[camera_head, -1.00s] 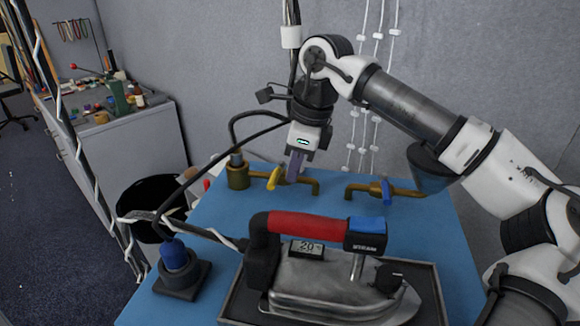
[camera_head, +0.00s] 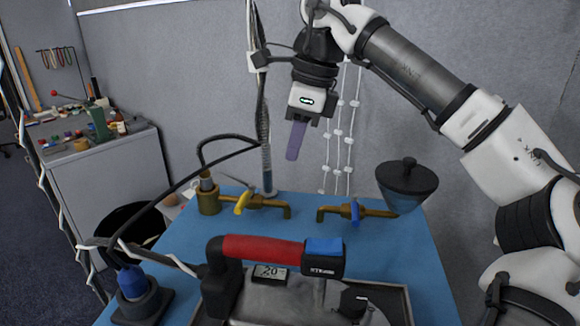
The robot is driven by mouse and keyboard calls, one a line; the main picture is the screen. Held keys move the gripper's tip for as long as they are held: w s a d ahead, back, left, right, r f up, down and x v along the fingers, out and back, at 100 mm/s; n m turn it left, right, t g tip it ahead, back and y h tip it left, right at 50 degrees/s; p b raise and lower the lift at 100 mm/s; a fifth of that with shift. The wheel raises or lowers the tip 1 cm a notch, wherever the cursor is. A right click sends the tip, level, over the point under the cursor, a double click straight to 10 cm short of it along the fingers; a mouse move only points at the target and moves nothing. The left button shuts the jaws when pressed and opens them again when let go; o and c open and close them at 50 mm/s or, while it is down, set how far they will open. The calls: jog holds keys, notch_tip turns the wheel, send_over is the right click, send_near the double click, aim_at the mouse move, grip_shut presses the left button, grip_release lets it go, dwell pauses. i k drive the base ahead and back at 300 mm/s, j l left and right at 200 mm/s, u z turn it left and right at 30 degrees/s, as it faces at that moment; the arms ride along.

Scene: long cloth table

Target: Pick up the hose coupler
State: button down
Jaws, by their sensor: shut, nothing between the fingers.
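My gripper (camera_head: 294,154) hangs above the blue table with its purple fingers together and nothing between them. It is well above and apart from the brass taps. No part is plainly marked as the hose coupler. A brass cylinder with a black hose end (camera_head: 209,198) stands at the table's back left, beside the tap with the yellow handle (camera_head: 243,202). A blue fitting on a dark base (camera_head: 133,287) stands at the front left, with a black cable or hose rising from it. I cannot tell which of these two is the coupler.
An iron with a red handle (camera_head: 267,249) rests on a dark tray at the front. A second brass tap has a blue handle (camera_head: 355,211). A dark lidded pot (camera_head: 407,185) is at the right. Thin cables cross the left side. The table's middle strip (camera_head: 300,227) is clear.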

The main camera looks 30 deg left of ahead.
aim_at(205, 179)
jog(key=k, duration=1)
